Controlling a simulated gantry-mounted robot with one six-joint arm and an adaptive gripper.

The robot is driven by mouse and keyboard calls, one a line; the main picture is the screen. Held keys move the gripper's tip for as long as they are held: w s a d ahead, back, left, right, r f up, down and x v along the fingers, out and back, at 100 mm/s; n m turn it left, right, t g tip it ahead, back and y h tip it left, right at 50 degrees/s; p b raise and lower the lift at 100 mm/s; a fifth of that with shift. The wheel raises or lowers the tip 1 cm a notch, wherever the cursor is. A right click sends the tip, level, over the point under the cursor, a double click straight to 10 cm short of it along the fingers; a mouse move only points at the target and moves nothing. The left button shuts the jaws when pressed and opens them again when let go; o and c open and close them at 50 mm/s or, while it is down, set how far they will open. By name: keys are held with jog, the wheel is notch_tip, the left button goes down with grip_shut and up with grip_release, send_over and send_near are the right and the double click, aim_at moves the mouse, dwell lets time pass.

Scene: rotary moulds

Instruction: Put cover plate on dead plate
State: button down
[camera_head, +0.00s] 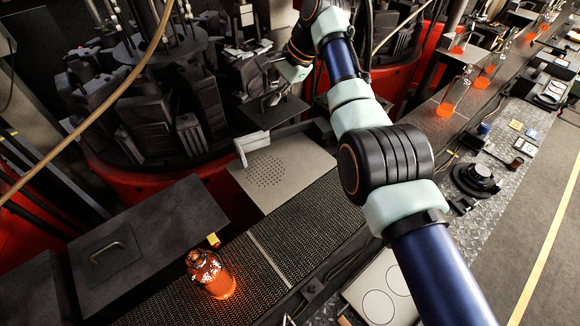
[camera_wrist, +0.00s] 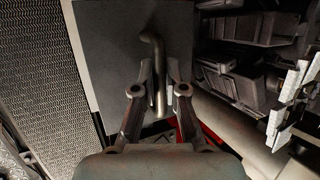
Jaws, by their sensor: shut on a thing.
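My gripper (camera_head: 272,98) is at the upper middle of the head view, shut on the handle (camera_wrist: 158,80) of a dark grey square cover plate (camera_head: 285,111). In the wrist view the handle runs between the two fingers (camera_wrist: 159,76), and the cover plate (camera_wrist: 110,50) fills the middle. The dead plate (camera_head: 300,165), a pale flat plate with a patch of small holes, lies nearer the camera than the held cover plate. Its holes are uncovered. A pale strip shows beside the cover plate in the wrist view; the gap between them cannot be told.
A mesh conveyor (camera_head: 300,225) runs diagonally, with a glowing orange bottle (camera_head: 211,274) on it. Another dark plate with a handle (camera_head: 107,250) lies at the left. Dark mould machinery (camera_head: 150,110) stands behind. More glowing bottles (camera_head: 455,92) stand at the upper right.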

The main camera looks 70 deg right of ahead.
notch_tip(320, 180, down, 20)
jog(key=b, duration=0.4)
jog(key=shift+w+f, duration=0.1)
jog(key=shift+f, duration=0.45)
jog(key=c, duration=1.2)
grip_release()
jog(key=p+v, duration=0.1)
jog(key=v, duration=0.5)
jog(key=p+v, duration=0.1)
jog(key=v, duration=0.6)
jog(key=shift+w+a+r+p, duration=0.15)
jog(key=shift+w+p, duration=0.1)
jog(key=shift+p, duration=0.1)
